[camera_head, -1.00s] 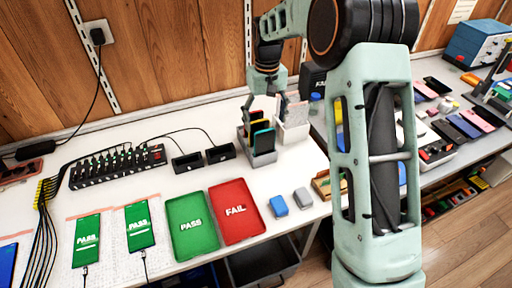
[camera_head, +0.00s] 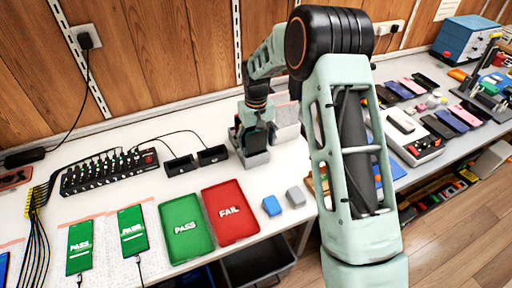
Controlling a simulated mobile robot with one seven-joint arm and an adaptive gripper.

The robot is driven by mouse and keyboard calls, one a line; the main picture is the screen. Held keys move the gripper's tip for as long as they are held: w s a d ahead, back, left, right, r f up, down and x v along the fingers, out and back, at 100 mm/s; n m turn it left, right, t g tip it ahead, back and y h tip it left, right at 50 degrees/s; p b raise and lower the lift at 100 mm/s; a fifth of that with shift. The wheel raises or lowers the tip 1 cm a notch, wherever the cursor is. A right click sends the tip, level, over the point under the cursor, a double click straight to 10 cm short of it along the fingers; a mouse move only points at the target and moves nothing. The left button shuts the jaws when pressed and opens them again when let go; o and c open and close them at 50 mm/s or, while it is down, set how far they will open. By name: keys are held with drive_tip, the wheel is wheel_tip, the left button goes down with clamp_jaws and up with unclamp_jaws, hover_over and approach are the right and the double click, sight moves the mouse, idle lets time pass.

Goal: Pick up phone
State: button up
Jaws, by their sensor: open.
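The grey phone rack (camera_head: 254,160) stands on the white bench near the wall. My gripper (camera_head: 255,138) points down right at the rack's top, with its fingers around or just over the phones standing there. The gripper hides most of those phones, so I cannot tell which one lies between the fingers or whether they touch it. The jaws are open. Two phones with green PASS screens, a left one (camera_head: 80,246) and a right one (camera_head: 132,231), lie on pale mats at the front left.
A green PASS tray (camera_head: 186,228) and a red FAIL tray (camera_head: 230,212) lie in front of the rack. Blue (camera_head: 271,206) and grey (camera_head: 296,197) blocks sit beside them. A black multi-port hub (camera_head: 108,172) with cables is at left. Several phones lie on the right bench, partly behind my arm.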

drive_tip(key=c, duration=1.4)
drive_tip(key=shift+r, duration=0.1)
